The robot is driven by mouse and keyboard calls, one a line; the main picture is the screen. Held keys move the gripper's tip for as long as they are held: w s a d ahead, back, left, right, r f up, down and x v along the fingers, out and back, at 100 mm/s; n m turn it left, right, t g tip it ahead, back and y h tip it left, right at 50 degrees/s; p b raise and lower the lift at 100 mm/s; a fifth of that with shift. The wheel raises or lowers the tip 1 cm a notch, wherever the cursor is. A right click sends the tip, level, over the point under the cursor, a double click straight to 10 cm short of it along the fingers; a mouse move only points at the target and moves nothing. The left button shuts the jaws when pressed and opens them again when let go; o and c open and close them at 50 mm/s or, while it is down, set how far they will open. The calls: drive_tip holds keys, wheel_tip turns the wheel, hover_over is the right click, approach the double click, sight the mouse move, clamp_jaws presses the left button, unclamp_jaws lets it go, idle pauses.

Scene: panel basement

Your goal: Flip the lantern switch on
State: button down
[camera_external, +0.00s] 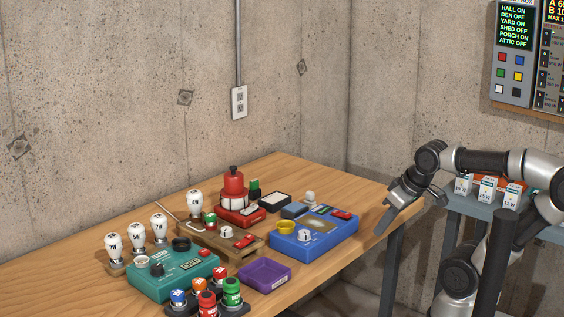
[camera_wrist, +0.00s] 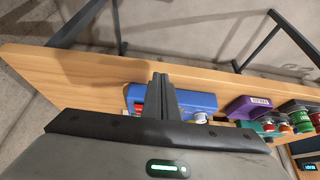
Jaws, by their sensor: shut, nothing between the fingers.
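The red lantern (camera_external: 233,183), with a dark cap and a pale band, stands on a red base (camera_external: 238,216) among the devices on the wooden table. Its switch is too small to make out for certain. My gripper (camera_external: 383,229) is to the right of the lantern and well apart from it, pointing down by the table's right edge. In the wrist view my gripper (camera_wrist: 161,82) is shut and empty, its fingers in front of the blue box (camera_wrist: 205,101). The lantern cannot be made out in the wrist view.
The blue box (camera_external: 322,238) sits between my gripper and the lantern. A panel (camera_external: 517,50) hangs at right.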

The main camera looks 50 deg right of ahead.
drive_tip(key=w+a+r+g+p, duration=0.1)
drive_tip(key=w+a+r+p, duration=0.1)
drive_tip(key=w+r+p, duration=1.15)
drive_tip(key=w+a+p, duration=0.3)
drive_tip(key=w, duration=0.8)
drive_tip(key=w+a+g+p, duration=0.1)
drive_tip(key=w+a+p, duration=0.2)
drive_tip(key=w, duration=0.8)
drive_tip(key=shift+w+a+f+h, duration=0.2)
drive_tip(key=shift+w+h, duration=0.05)
drive_tip(key=shift+h, duration=0.05)
hover_over(252, 206)
drive_tip(key=s, duration=0.1)
wheel_tip(252, 206, down, 12)
drive_tip(key=shift+a+f, duration=0.1)
drive_tip(key=shift+f, duration=0.65)
drive_tip(key=shift+f, duration=0.1)
